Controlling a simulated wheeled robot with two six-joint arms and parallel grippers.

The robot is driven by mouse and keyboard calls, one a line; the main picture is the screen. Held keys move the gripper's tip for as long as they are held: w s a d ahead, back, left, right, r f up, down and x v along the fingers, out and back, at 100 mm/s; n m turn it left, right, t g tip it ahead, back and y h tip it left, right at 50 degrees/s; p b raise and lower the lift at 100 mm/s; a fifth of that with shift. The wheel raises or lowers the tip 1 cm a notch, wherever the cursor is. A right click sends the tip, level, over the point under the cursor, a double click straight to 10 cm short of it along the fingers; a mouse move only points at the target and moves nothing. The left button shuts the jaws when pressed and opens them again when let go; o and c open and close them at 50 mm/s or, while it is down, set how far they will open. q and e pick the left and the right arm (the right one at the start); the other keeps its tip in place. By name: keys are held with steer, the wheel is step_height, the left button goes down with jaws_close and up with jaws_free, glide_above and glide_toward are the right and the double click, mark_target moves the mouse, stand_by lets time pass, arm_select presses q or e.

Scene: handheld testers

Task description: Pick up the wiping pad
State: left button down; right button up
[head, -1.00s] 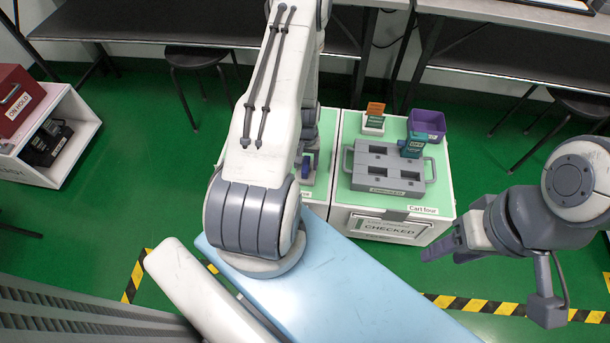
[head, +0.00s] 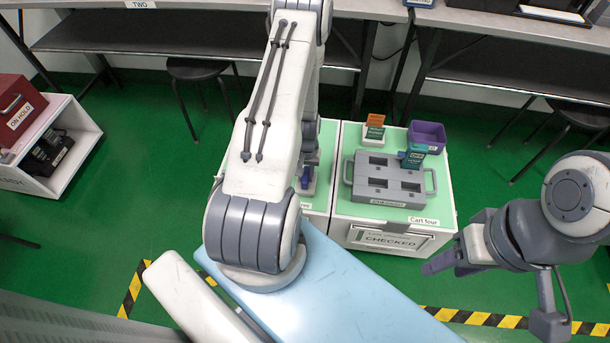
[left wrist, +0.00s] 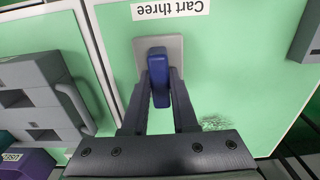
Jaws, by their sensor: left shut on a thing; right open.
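The wiping pad shows in the left wrist view as a dark blue grip (left wrist: 159,77) on a flat grey base (left wrist: 174,47). It is on the pale green top of cart three, by the "Cart three" label. My left gripper (left wrist: 160,88) is shut on the blue grip, one finger on each side. I cannot tell whether the base still touches the top. In the head view only a bit of the blue grip (head: 306,177) shows past my left arm. My right gripper (head: 438,263) is open and empty, over the floor at the right.
Cart four (head: 385,215) stands right of cart three, bearing a grey tester dock (head: 388,195), a teal tester (head: 414,155), an orange-and-green item (head: 374,128) and a purple bin (head: 428,134). A shelf box (head: 60,150) stands at far left.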

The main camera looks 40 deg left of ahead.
mark_target(307, 175)
arm_select(q)
steer(key=shift+r+p, duration=0.35)
steer(key=shift+r, duration=0.3)
step_height(307, 175, up, 3)
steer(key=p, duration=0.3)
steer(key=shift+d+r, duration=0.15)
steer(key=w+d+r+p, duration=0.4)
steer(key=d+r+p, duration=0.2)
steer(key=d, duration=0.4)
steer(key=shift+d+p, duration=0.3)
steer(key=shift+d, duration=0.05)
